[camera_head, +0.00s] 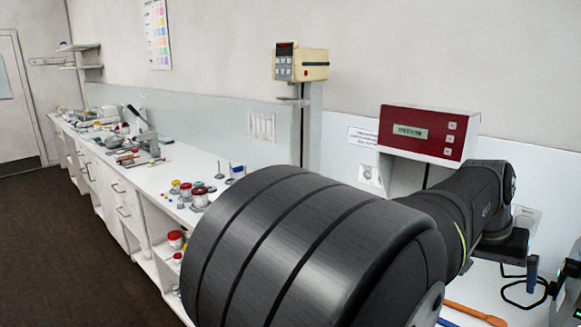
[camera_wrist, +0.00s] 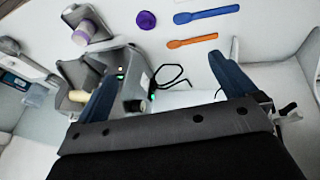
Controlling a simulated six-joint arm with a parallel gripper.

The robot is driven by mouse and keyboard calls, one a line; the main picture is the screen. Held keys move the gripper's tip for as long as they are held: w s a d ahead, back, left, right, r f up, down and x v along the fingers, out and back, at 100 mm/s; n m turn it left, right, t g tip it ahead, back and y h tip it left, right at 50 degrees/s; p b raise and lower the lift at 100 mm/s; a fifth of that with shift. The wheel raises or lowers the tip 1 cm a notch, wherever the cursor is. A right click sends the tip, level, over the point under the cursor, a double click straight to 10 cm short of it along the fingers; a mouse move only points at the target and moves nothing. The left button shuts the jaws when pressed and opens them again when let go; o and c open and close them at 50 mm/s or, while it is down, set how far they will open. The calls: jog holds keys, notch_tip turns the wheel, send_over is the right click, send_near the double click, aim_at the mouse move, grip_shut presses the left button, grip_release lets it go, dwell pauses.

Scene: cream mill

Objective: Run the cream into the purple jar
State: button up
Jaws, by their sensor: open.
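In the wrist view, a pale jar with a purple band (camera_wrist: 84,29) stands at the upper left on a grey support. A round purple lid or disc (camera_wrist: 146,19) lies on the white bench to its right. The grey mill (camera_wrist: 133,75) with small green lights is below the jar, and a cream-coloured cylinder (camera_wrist: 78,96) shows at its left. My gripper (camera_wrist: 165,68) is open and empty, its two blue fingers spread wide. The left finger overlaps the mill in the picture; I cannot tell if they touch. Inside the jar is not visible.
A blue spatula (camera_wrist: 206,14) and an orange spatula (camera_wrist: 192,40) lie on the bench. A black cable (camera_wrist: 172,77) loops beside the mill. In the head view, my arm hides much of the near bench; several small jars (camera_head: 187,191) stand farther along.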

jog(key=shift+s+d+f, duration=0.1)
jog(key=shift+d+f, duration=0.15)
jog(key=shift+d, duration=0.2)
grip_shut()
dwell(0.3)
dwell(1.3)
